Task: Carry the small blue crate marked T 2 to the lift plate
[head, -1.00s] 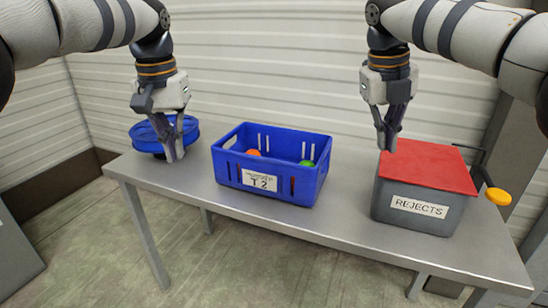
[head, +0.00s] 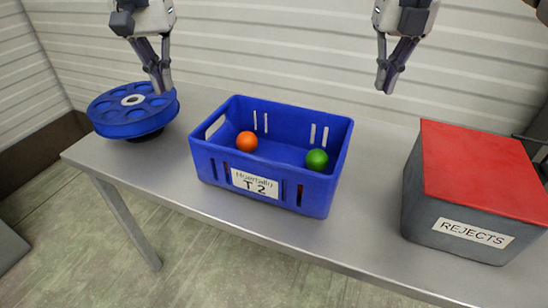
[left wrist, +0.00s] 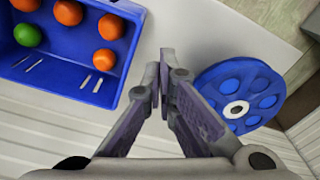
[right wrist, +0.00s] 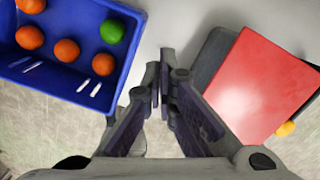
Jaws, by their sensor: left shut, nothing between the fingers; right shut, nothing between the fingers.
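The blue crate marked T 2 (head: 215,163) stands upright on the metal table, with an orange ball (head: 246,141) and a green ball (head: 317,159) inside. The left wrist view shows its blue rim (left wrist: 113,92) and several orange balls, and the right wrist view shows its rim too (right wrist: 117,82). My left gripper (head: 161,90) is shut and empty, up and left of the crate, near the blue reel. My right gripper (head: 384,90) is shut and empty, up and right of the crate. Neither touches it. I cannot make out a lift plate.
A blue reel (head: 108,116) stands at the table's left end. A grey REJECTS box (head: 430,215) with a red lid (head: 480,170) stands at the right. The table (head: 300,240) is bare between crate and box. A ribbed wall (head: 280,50) rises behind.

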